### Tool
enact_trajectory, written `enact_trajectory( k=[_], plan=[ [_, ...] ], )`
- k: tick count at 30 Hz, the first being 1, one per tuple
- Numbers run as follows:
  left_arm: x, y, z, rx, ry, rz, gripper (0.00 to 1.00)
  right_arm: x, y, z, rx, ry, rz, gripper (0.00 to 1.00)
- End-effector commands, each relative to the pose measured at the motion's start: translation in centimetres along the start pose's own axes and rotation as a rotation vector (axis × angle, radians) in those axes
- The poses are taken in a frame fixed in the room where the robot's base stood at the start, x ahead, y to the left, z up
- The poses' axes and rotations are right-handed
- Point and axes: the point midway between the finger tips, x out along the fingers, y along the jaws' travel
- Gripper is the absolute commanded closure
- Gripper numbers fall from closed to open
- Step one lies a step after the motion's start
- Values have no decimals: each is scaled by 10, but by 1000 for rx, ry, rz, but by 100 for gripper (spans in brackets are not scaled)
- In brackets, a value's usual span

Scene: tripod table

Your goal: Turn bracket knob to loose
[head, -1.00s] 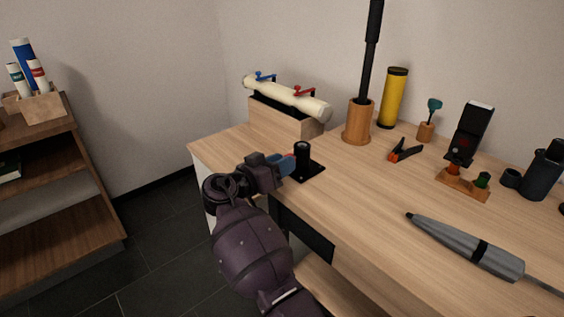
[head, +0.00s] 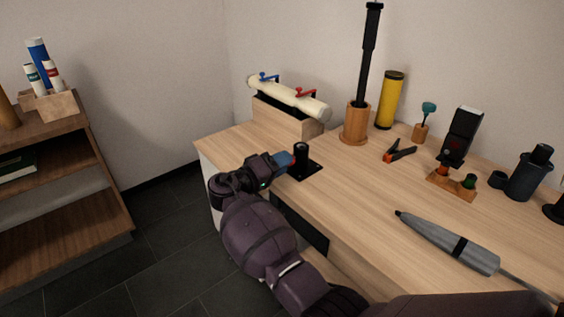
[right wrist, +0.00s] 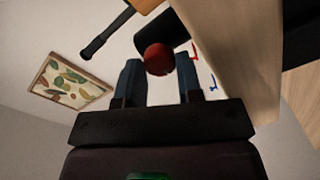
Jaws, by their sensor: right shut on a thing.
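The black bracket (head: 308,168) stands on the near left edge of the table, with an upright black tube on a flat plate. Its red knob (right wrist: 159,59) shows in the right wrist view, round and between the tips of my two blue-grey fingers. My right gripper (head: 289,161) reaches the bracket from the front left in the head view and is shut on the knob, which the fingers mostly hide there. In the right wrist view, my right gripper (right wrist: 159,78) has a finger on each side of the knob. The knob's turn angle cannot be read. My left gripper is not in view.
Behind the bracket is a cream tube (head: 287,97) with blue and red clamps. A wooden cup (head: 355,124) holds a black pole. An orange-black clamp (head: 399,151) and a grey spotting scope (head: 446,241) lie on the table (head: 350,190). A shelf (head: 60,210) stands left.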

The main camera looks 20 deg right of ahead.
Motion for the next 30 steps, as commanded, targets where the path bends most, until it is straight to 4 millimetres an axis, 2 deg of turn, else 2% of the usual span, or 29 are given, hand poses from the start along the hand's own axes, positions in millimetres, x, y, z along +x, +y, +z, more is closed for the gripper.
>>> enact_trajectory(
  k=[5,20,21,24,26,30],
  plan=[
    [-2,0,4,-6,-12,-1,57,0,1,-1,-42,0,1,90],
    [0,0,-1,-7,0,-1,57,0,0,0,-59,0,1,90],
    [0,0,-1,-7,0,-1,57,0,0,0,-59,0,1,62],
    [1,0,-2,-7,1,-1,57,0,0,0,-59,0,1,47],
    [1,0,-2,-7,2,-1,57,0,0,0,-59,0,1,41],
    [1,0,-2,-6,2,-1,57,0,-1,0,-59,0,0,41]
  ],
)
